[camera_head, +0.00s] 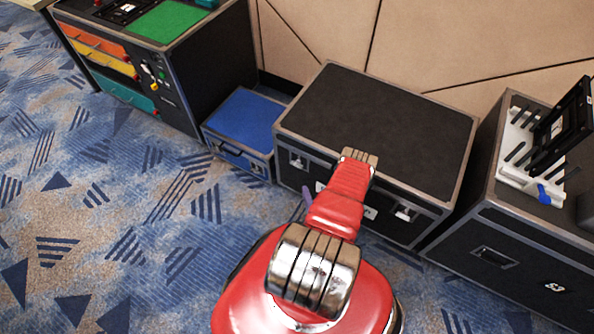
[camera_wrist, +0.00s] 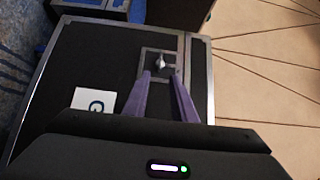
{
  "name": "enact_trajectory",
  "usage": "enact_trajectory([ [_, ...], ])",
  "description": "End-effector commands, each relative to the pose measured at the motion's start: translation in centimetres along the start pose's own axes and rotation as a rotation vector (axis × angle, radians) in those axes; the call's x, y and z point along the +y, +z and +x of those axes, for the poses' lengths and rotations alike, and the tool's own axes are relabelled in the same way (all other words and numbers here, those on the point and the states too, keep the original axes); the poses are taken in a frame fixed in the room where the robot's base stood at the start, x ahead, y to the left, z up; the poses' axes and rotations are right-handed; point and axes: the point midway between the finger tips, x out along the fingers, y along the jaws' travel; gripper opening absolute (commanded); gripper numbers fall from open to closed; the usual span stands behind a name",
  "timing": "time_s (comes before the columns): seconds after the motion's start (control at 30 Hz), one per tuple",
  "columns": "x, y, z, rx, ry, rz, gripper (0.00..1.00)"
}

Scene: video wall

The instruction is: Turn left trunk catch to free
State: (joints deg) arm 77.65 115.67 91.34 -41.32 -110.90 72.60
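The black trunk (camera_head: 390,110) with grey metal edges stands against the wall. Its left catch (camera_head: 298,159) is on the front face near the left end; its right catch (camera_head: 405,211) is near the right end. In the wrist view the left catch (camera_wrist: 160,63) shows as a small silver knob on a grey-framed plate. My gripper (camera_wrist: 160,74) has two purple fingers, apart with a gap between them. Their tips point at the knob and lie just short of it in the picture; I cannot tell whether they touch it. In the head view only a purple sliver of the gripper shows beside my red arm.
A small blue case (camera_head: 240,122) stands close at the trunk's left. A drawer cabinet (camera_head: 170,60) is farther left. A black case (camera_head: 510,235) with a white rack (camera_head: 530,150) stands at the right. The patterned carpet (camera_head: 110,190) at the left front is clear.

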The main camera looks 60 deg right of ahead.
Motion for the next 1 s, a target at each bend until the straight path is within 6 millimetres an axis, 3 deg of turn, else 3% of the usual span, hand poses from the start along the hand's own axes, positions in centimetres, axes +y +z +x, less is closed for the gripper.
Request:
enact_trajectory([
  [0.27, -0.1, 0.0, 2.7, -0.002, -0.003, -0.003, 0.24],
  [0.8, -0.1, 0.0, 10.5, 0.000, -0.003, -0.002, 0.24],
  [1.0, -0.1, -0.1, 12.6, 0.002, -0.001, -0.001, 0.24],
])
